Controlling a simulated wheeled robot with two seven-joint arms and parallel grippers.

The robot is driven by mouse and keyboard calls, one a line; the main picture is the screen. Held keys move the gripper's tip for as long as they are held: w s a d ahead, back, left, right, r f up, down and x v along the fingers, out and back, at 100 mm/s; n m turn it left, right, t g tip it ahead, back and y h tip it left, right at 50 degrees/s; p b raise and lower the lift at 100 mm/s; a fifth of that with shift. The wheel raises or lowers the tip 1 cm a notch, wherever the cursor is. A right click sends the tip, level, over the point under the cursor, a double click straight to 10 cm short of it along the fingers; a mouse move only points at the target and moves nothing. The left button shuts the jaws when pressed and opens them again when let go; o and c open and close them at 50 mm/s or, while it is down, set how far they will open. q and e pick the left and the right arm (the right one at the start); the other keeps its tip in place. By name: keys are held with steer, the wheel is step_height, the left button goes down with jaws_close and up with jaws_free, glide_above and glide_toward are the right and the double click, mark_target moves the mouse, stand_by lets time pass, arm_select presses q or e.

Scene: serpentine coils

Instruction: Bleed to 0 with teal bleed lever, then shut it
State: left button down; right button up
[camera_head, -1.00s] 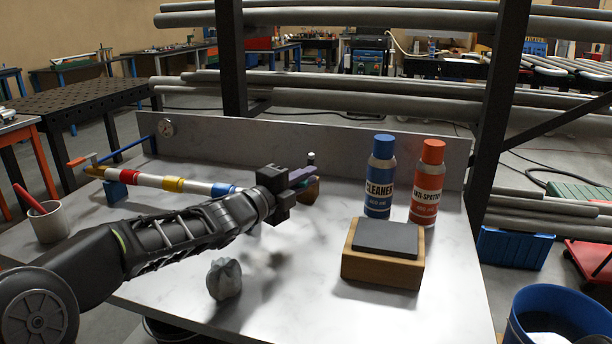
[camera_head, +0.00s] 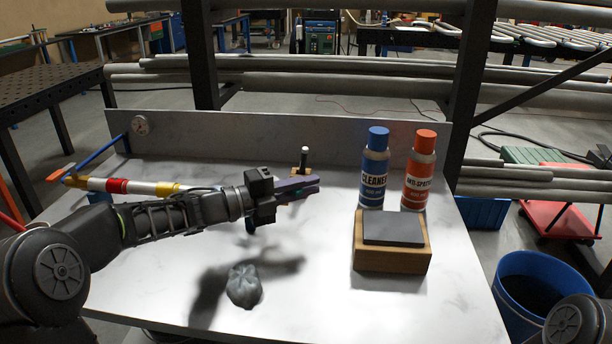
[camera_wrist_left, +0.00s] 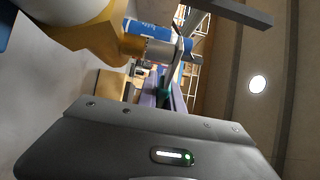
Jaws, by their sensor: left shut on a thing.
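A pipe (camera_head: 140,187) with white, red and yellow bands runs along the left of the table, partly hidden behind my left arm. A small round gauge (camera_head: 140,125) stands at the back left; its reading is too small to tell. My left gripper (camera_head: 298,187) reaches right past the pipe's hidden end, with its long purplish fingers shut. A bit of teal, the bleed lever (camera_head: 285,198), shows at the fingers; most of it is hidden. In the left wrist view the teal lever (camera_wrist_left: 161,90) also shows small between the fingers. My right gripper is out of view.
A black post with a white top (camera_head: 304,160) stands just behind the fingers. A blue cleaner can (camera_head: 374,170), an orange can (camera_head: 419,172) and a wooden block with a grey top (camera_head: 391,250) stand to the right. A grey lump (camera_head: 244,286) lies in front.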

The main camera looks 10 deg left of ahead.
arm_select(q)
steer(key=shift+s+f+g, duration=0.1)
steer(key=shift+s+g, duration=0.05)
steer(key=shift+g, duration=0.25)
steer(key=c, duration=1.5)
jaws_free()
steer(key=shift+a, duration=0.1)
steer(key=shift+b+v, duration=0.3)
steer(key=shift+v, duration=3.55)
steer(key=shift+f, duration=0.1)
steer(key=shift+c, duration=0.2)
